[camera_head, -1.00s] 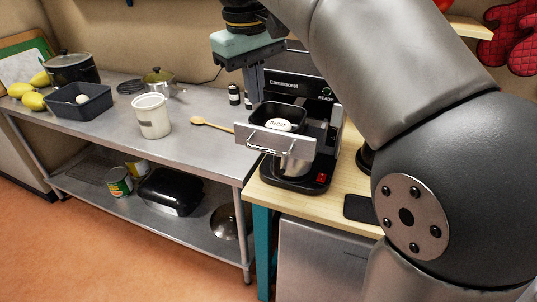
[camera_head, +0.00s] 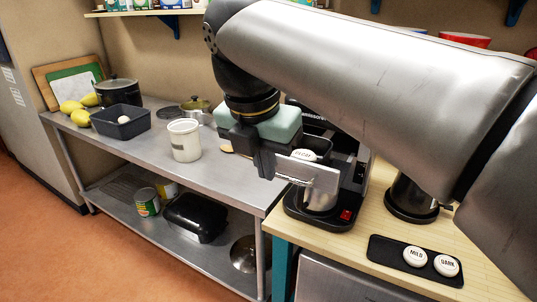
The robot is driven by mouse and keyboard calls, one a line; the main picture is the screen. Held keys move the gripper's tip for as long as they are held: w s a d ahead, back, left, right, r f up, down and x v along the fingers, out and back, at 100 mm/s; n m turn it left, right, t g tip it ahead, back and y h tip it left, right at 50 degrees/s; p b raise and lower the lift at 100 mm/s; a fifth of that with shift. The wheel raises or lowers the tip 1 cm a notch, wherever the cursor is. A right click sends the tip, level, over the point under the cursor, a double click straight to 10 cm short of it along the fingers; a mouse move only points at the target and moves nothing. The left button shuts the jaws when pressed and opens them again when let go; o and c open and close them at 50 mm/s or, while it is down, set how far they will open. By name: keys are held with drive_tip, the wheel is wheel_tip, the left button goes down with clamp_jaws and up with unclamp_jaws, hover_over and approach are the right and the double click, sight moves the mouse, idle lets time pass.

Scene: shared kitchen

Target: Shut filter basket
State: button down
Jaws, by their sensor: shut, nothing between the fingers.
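The coffee machine (camera_head: 358,188) stands on the wooden counter, partly behind my arm. Its filter basket has a metal front plate (camera_head: 318,176) with a bar handle, and it appears pulled out toward the camera. A white round piece marked "DECAF" (camera_head: 303,155) shows just above the plate. My gripper (camera_head: 265,170) is shut and empty, pointing down at the left end of the front plate. I cannot tell whether it touches the plate. A metal pot (camera_head: 320,200) sits below the basket.
A black tray (camera_head: 384,250) with "MILD" (camera_head: 415,256) and "DARK" (camera_head: 446,266) pieces lies at the counter's front right. A dark round-based appliance (camera_head: 408,205) stands right of the machine. On the steel table to the left are a white canister (camera_head: 184,140) and a grey bin (camera_head: 108,124).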

sight(282, 176)
drive_tip(key=shift+w+d+f+p, duration=0.25)
drive_tip(key=shift+w+d+f, duration=0.25)
drive_tip(key=shift+w+f, duration=0.4)
drive_tip(key=shift+w+d+f+p, duration=0.2)
drive_tip(key=shift+w+d+f, duration=0.3)
drive_tip(key=shift+w+f, duration=0.4)
drive_tip(key=shift+w+d+f+p, duration=0.25)
drive_tip(key=shift+w+d+f, duration=0.35)
drive_tip(key=shift+f, duration=0.55)
drive_tip(key=shift+w+a, duration=0.1)
